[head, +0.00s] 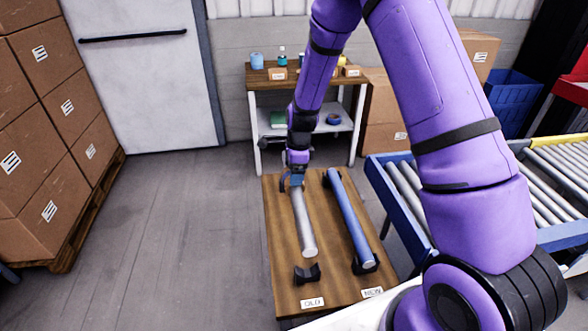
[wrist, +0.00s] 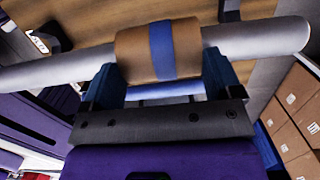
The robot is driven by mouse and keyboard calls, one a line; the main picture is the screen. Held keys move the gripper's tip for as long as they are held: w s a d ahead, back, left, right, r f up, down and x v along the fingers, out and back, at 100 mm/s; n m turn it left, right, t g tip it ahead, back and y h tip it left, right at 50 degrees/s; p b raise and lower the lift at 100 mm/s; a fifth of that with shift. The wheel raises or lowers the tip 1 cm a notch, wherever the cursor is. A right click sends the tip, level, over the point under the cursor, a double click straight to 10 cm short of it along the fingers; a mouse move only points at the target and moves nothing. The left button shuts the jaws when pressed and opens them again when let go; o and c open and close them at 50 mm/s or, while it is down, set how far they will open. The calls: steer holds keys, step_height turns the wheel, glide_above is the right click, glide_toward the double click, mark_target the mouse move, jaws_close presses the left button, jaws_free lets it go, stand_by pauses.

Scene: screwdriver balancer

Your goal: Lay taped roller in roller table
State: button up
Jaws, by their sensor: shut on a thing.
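The taped roller, a grey tube (head: 303,222), is in my gripper (head: 292,181) in the head view, tilted toward the front over the OLD side of a wooden table. In the wrist view the roller (wrist: 262,38) runs across the picture, and its tan wrap with a blue band (wrist: 134,56) lies between my gripper's two fingers (wrist: 168,85). My gripper is shut on it. My gripper hides the roller's far end in the head view. The roller table (head: 391,205), blue-framed with grey rollers, stands at right, partly hidden by my arm.
A blue roller (head: 352,218) rests on dark cradles on the NEW side of the wooden table (head: 284,281). An empty dark cradle (head: 307,274) stands on the OLD side. A small workbench (head: 297,88) stands behind. Stacked cartons (head: 58,110) are at left; floor between is clear.

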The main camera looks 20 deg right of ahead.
step_height(320, 180, down, 10)
steer(key=shift+r, duration=0.15)
stand_by(0.8)
steer(key=o, duration=1)
steer(key=r, duration=0.3)
steer(key=d+r, duration=0.1)
steer(key=r, duration=0.6)
steer(key=shift+s+d+r, duration=0.1)
steer(key=shift+d+r, duration=0.05)
steer(key=shift+r, duration=0.25)
